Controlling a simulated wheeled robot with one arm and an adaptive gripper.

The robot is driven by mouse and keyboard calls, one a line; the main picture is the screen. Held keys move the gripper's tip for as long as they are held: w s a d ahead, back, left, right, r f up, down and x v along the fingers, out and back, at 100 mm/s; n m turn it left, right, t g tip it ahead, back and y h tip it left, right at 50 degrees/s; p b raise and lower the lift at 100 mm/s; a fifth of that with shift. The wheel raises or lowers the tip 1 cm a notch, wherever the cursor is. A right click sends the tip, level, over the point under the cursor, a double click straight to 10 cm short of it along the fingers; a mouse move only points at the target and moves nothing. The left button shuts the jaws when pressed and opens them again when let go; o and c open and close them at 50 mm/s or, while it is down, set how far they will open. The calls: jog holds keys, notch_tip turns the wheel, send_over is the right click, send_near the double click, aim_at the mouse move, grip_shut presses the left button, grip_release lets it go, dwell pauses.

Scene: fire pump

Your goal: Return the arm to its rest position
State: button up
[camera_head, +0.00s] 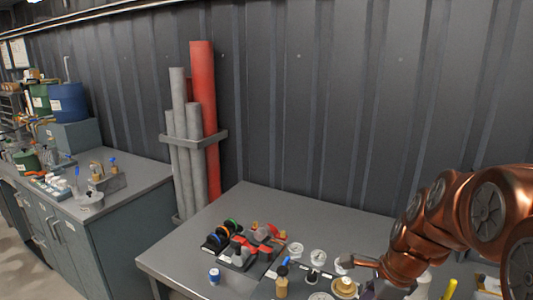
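My arm is copper-coloured and reaches in from the right edge of the head view, over the right part of the grey table (210,240). My gripper (346,263) is small and dark at the arm's left end. It is above or beside a brass-coloured round part (345,287) on the table. Its fingers are too small to tell whether they are open or shut, and I cannot tell whether it touches the part.
Red-handled valve parts (258,236), coloured rings (220,236), a small blue-topped item (214,276) and white gauges (318,256) crowd the table front. Pipes (203,110) stand in a rack by the corrugated wall. A cluttered cabinet (120,205) is at left. The table's back is clear.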

jog(key=s+a+n+g+h, duration=0.1)
jog(key=s+a+n+g, duration=0.1)
jog(key=s+n, duration=0.8)
jog(key=s+a+n+g+h, duration=0.1)
jog(key=s+a+n, duration=0.1)
jog(key=s+n, duration=0.8)
jog(key=s, duration=0.2)
jog(key=shift+s+f+n+g, duration=0.25)
jog(key=shift+s+n+g, duration=0.05)
jog(key=shift+s+g, duration=0.1)
jog(key=shift+a, duration=0.1)
